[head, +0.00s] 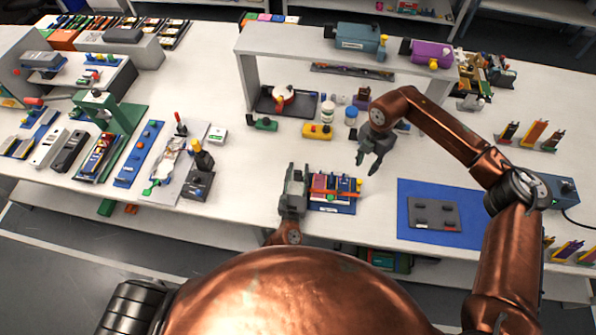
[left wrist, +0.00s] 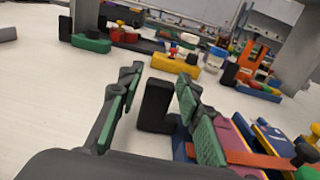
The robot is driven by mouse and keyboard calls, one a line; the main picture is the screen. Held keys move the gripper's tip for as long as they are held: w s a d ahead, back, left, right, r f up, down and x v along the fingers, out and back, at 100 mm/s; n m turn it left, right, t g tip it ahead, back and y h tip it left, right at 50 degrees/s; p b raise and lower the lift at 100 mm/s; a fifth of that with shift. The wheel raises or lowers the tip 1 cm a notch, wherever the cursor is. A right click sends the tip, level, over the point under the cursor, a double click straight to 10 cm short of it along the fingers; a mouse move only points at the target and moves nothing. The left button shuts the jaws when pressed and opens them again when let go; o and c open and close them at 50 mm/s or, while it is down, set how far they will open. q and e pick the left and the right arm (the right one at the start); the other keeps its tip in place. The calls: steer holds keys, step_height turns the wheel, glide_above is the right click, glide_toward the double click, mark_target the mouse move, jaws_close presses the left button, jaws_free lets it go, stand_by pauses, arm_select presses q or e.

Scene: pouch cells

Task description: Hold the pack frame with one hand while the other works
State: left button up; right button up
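The pack frame (head: 345,209) is a blue base with a row of coloured upright cells and an orange-red strip across them. My left gripper (head: 297,172) is at its left end. In the left wrist view, my left gripper (left wrist: 158,80) has its green-padded fingers apart, with a black upright block (left wrist: 154,106) showing between them. A gap shows between the left finger and the block; contact at the right finger is unclear. The coloured cells (left wrist: 240,140) lie right of the fingers. My right gripper (head: 369,162) is open and empty, above the table behind the frame.
A blue mat (head: 412,188) with a dark grey plate (head: 434,214) lies right of the frame. A grey shelf (head: 300,42) spans the back, with a yellow block (head: 317,131) and small jars before it. A blue strip (head: 139,153) and several tools stand left.

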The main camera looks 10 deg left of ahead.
arm_select(q)
jaws_close()
stand_by(0.4)
arm_select(e)
steer(key=shift+c, duration=0.4)
